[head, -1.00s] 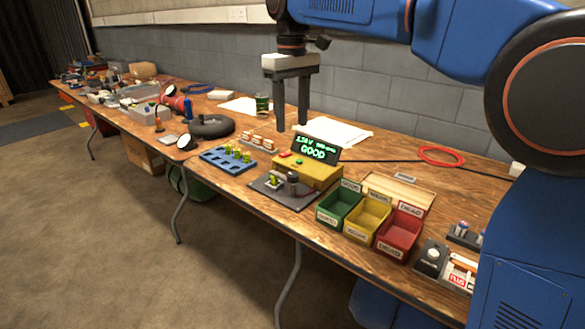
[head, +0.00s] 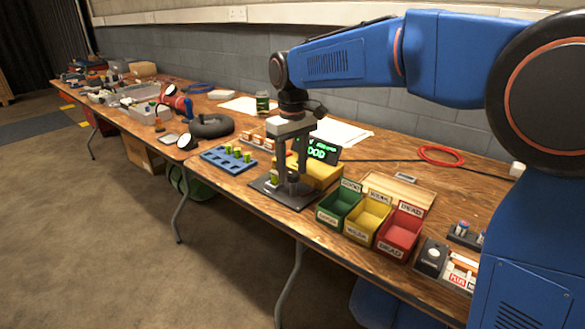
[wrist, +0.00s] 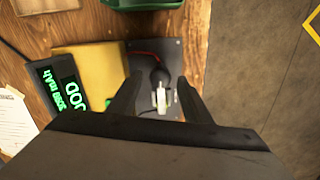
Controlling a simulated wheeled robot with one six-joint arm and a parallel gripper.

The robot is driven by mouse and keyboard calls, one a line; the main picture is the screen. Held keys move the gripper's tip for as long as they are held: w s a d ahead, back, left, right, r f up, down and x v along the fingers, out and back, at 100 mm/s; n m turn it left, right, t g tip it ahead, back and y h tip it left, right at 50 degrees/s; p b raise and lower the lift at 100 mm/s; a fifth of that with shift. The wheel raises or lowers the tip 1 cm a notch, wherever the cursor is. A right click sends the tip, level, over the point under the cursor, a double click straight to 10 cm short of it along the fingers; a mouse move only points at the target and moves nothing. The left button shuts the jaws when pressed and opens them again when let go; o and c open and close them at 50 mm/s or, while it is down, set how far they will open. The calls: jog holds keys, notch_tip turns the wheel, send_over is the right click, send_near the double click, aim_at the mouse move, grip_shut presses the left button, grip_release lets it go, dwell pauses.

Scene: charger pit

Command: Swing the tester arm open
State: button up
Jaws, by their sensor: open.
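The tester has a yellow box (head: 322,177), a green-lit display (head: 322,150) partly hidden by my gripper, and a dark base plate (head: 265,187). The display reads GOOD in part. The tester arm (wrist: 160,78) shows in the wrist view as a dark rounded head with a pale part below it, over the plate. A greenish cell seems to lie beside it, too small to be sure. My gripper (head: 291,176) is open and points down over the plate. Its fingers (wrist: 157,92) stand on either side of the tester arm. I cannot tell whether they touch it.
A blue rack (head: 228,160) with several green cells stands left of the tester. Green (head: 338,208), yellow (head: 367,222) and red (head: 400,236) labelled bins stand to the right. A wooden tray (head: 398,191) lies behind them. The table's front edge is close to the plate.

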jog(key=shift+f, duration=0.1)
grip_shut()
jog(key=shift+m, duration=0.4)
jog(key=m, duration=0.8)
jog(key=shift+d+m, duration=0.1)
jog(key=shift+m, duration=0.2)
jog(key=m, duration=0.4)
jog(key=shift+d, duration=0.1)
jog(key=m, duration=0.4)
jog(key=shift+m, duration=0.4)
